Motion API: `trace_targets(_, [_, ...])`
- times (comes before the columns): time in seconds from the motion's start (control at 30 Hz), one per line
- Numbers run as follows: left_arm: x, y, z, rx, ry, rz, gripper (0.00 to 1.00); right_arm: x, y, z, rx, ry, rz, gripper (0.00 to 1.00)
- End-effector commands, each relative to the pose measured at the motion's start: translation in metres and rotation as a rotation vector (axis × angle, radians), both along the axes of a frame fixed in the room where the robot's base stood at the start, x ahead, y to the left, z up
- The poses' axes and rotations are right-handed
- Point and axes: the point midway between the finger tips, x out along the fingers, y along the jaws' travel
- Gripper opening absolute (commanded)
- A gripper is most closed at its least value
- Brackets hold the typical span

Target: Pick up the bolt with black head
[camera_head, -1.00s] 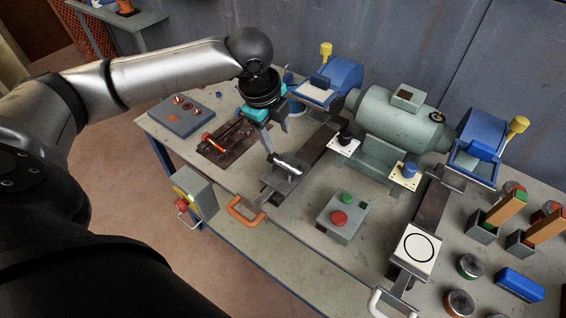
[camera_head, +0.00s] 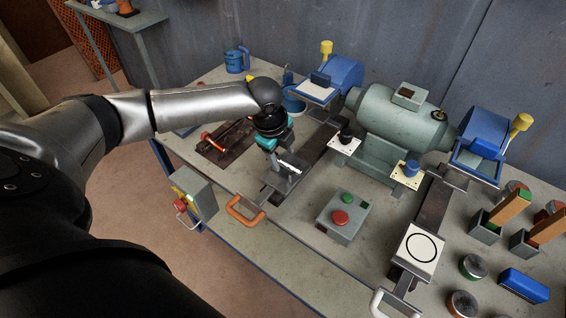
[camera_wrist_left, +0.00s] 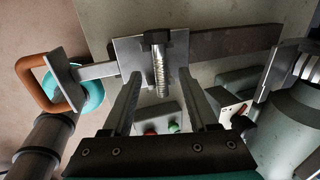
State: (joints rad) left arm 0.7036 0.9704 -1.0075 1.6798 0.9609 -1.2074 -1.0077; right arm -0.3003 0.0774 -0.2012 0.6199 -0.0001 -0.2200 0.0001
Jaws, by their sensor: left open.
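The bolt with black head (camera_wrist_left: 159,55) lies on a grey metal plate (camera_wrist_left: 127,50) in the left wrist view, its silver threaded shank pointing towards my gripper. In the head view its pale shank (camera_head: 290,168) shows only small beside my gripper, and the black head is hard to make out. My left gripper (camera_wrist_left: 161,75) is open, with one finger on each side of the shank's line; I cannot tell whether they touch it. In the head view my left gripper (camera_head: 281,163) is low over the plate. My right gripper is not in view.
An orange handle (camera_head: 243,212) is at the near end of the plate's rail. A box with red and green buttons (camera_head: 345,222) stands to the right. A grey-green motor (camera_head: 395,118) is behind. A red-handled tool (camera_head: 212,142) lies to the left.

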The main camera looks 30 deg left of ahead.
Motion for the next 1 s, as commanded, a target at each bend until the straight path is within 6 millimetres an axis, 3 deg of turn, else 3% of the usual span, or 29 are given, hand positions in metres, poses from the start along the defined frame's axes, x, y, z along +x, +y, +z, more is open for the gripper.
trace_targets(0.2, [0.007, -0.002, -0.027, 0.000, 0.001, 0.000, 0.59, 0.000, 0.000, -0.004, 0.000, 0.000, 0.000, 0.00])
trace_targets(0.5, [0.008, -0.001, -0.031, 0.001, 0.000, -0.001, 0.59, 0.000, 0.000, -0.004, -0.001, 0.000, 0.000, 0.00])
trace_targets(1.0, [0.008, -0.001, -0.031, 0.001, 0.000, 0.000, 0.04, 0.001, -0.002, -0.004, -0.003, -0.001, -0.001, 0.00])
